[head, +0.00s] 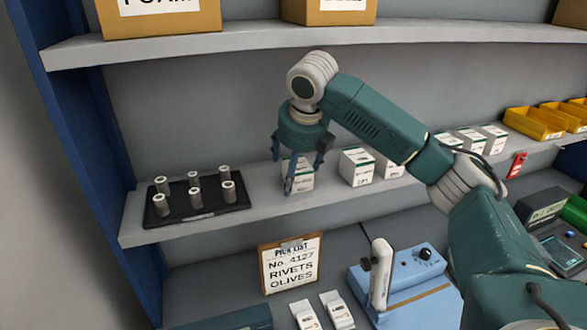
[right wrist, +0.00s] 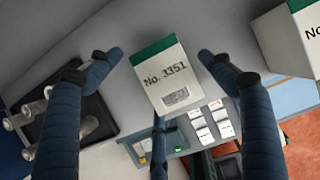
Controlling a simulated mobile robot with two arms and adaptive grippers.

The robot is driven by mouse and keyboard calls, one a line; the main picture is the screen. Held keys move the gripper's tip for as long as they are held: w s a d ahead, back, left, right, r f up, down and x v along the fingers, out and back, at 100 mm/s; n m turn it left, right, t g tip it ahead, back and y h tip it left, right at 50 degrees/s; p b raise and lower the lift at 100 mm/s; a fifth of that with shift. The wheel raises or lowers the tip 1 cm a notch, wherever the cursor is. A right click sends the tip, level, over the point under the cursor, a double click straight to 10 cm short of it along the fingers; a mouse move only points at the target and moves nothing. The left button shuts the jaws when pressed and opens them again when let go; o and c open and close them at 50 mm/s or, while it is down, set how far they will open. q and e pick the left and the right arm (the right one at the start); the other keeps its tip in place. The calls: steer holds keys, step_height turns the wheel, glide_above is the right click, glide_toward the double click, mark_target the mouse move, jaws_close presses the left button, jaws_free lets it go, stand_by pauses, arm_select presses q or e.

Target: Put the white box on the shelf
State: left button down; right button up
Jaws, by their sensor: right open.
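A white box (head: 302,178) with a green top edge stands on the middle shelf (head: 275,203), to the right of the black tray. In the right wrist view the box (right wrist: 166,78) shows the label "No. 3351". My right gripper (head: 300,168) is over the box from above, its dark blue fingers spread around it. In the right wrist view the open gripper (right wrist: 158,62) has a finger on each side of the box, with visible gaps, and a third finger below. The fingers partly hide the box in the head view. My left gripper is not in view.
Similar white boxes (head: 357,167) stand to the right on the same shelf. A black tray (head: 207,213) holds several metal cylinders at the left. Yellow bins (head: 535,123) stand far right. Below are a pick list sign (head: 291,263) and a blue machine (head: 415,270).

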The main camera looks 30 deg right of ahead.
steer(key=shift+r, duration=0.1)
steer(key=b+v, duration=0.2)
steer(key=v, duration=0.4)
steer(key=shift+s+a+r+b, duration=0.1)
steer(key=shift+r+b, duration=0.15)
steer(key=shift+b, duration=0.15)
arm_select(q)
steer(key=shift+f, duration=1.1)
arm_select(e)
steer(key=shift+v, duration=2.8)
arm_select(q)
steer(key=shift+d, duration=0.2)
